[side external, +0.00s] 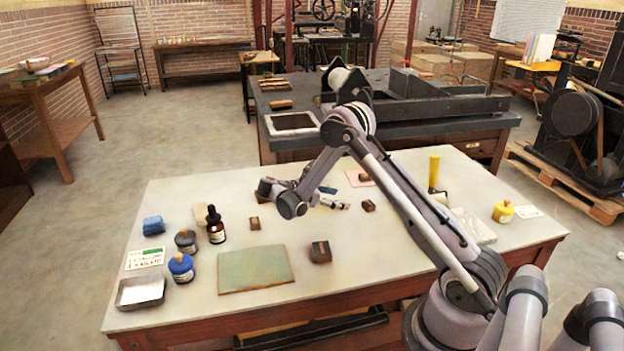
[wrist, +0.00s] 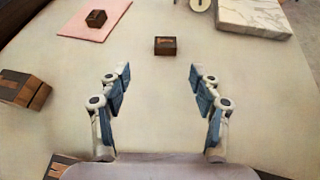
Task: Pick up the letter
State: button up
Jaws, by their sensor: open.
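Several small brown blocks that look like printing letters lie on the pale table. One dark brown block (wrist: 165,45) with faint markings on its front lies ahead of my gripper, midway between the finger lines; in the side view the block (side external: 369,205) is just right of the fingers. A second small block (wrist: 96,18) stands on a pink sheet (wrist: 74,31), farther and to the left. My gripper (wrist: 160,80) is open and empty, with its blue-padded fingers wide apart. In the side view my gripper (side external: 337,200) is low over the table, touching no block that I can see.
A larger wooden block (wrist: 25,88) is left of the fingers. A marble slab (wrist: 253,15) lies at the far right. In the side view, ink bottles (side external: 181,268), a green sheet (side external: 256,268) and a metal tray (side external: 141,291) occupy the table's left side.

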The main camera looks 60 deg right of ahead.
aim_at(365, 204)
jog(key=shift+s+d+f+g, duration=0.25)
jog(key=shift+s+f+g, duration=0.05)
jog(key=shift+f, duration=0.1)
jog(key=x, duration=0.5)
jog(key=shift+s+d+f, duration=0.1)
jog(key=shift+d, duration=0.05)
jog(key=shift+x, duration=2.55)
jog(key=shift+s, duration=0.15)
jog(key=c, duration=0.9)
